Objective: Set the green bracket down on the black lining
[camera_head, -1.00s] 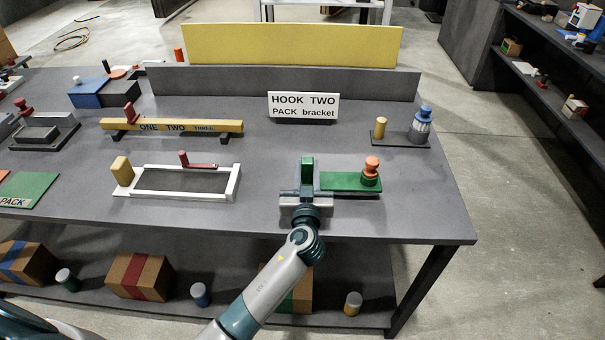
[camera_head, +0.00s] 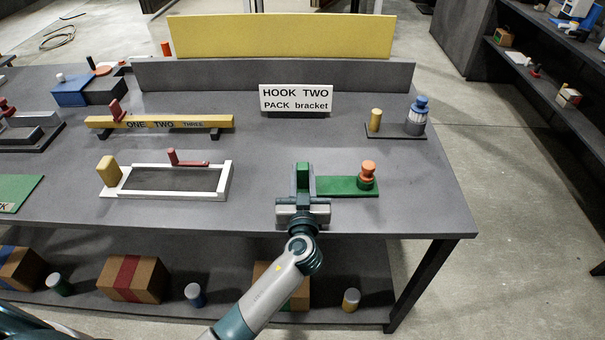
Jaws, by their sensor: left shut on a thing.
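A green upright block, which looks like the green bracket (camera_head: 302,174), stands between the fingers of my left gripper (camera_head: 303,192) at the front right of the table. The gripper is shut on it. Its lower part is hidden by the gripper. A low green plate (camera_head: 335,187) lies just right of it; I cannot tell whether the two touch. The dark lining (camera_head: 170,180) lies inside a white frame (camera_head: 225,181), well left of the gripper, and is bare. My right gripper is not in view.
A red lever-like piece (camera_head: 185,160) sits at the frame's back edge, and a yellow block (camera_head: 107,171) at its left end. An orange knob (camera_head: 367,175) stands on the green plate. A yellow numbered rail (camera_head: 160,122) and a sign (camera_head: 296,98) stand behind. Table between frame and gripper is clear.

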